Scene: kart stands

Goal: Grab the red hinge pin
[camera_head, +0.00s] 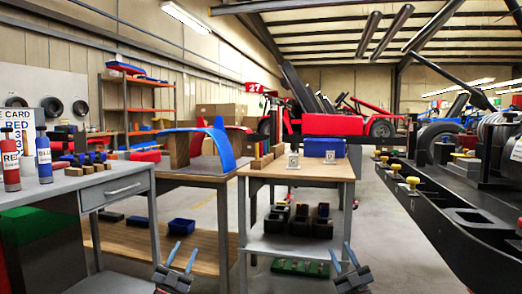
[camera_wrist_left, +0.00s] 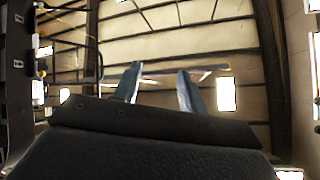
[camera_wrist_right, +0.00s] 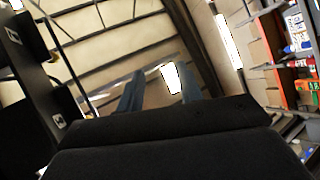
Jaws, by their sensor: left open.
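I cannot make out a red hinge pin for certain in any view; several small red items show, but they are too small or unclear to name as it. My left gripper (camera_head: 183,252) is low in the head view, in front of the wooden-topped tables, with its fingers apart and empty. Its fingers also show in the left wrist view (camera_wrist_left: 159,72), against the ceiling. My right gripper (camera_head: 342,250) is low at the centre right, beside the middle table's front, fingers apart and empty. The right wrist view shows its fingers (camera_wrist_right: 160,78) against the ceiling. Neither gripper touches anything.
A grey workbench (camera_head: 115,182) at left holds a red can (camera_head: 10,166), a blue can (camera_head: 43,160) and wooden blocks (camera_head: 87,168). A middle table (camera_head: 315,172) carries a blue bin (camera_head: 324,147). A dark kart frame (camera_head: 440,205) stands at right. Floor (camera_head: 385,235) between is clear.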

